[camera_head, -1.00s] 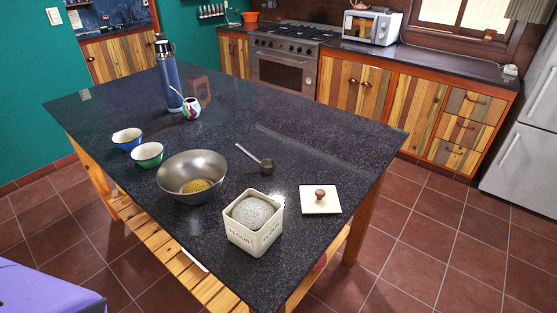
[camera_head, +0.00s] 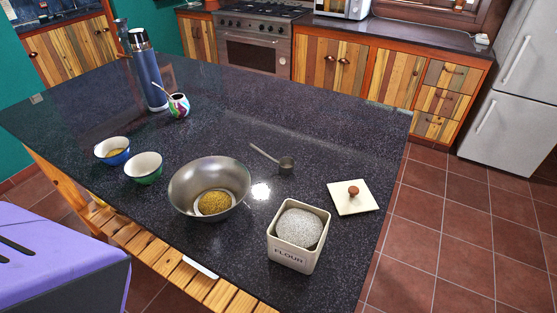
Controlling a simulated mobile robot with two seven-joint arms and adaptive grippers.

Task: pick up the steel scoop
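The steel scoop (camera_head: 285,165) lies on the dark speckled counter (camera_head: 230,110), with its cup to the right and its thin handle pointing up and to the left. It lies between the large steel bowl (camera_head: 182,190) and the square white lid. Nothing touches or covers it. Neither of my grippers shows in the head view.
An open flour tin (camera_head: 291,256) stands near the counter's front edge, with its knobbed lid (camera_head: 362,203) to the right. Bowls, blue (camera_head: 112,158) and green-white (camera_head: 144,176), stand left of the steel bowl, which holds yellow grains. A flask (camera_head: 150,80) and patterned cup (camera_head: 178,106) stand farther back.

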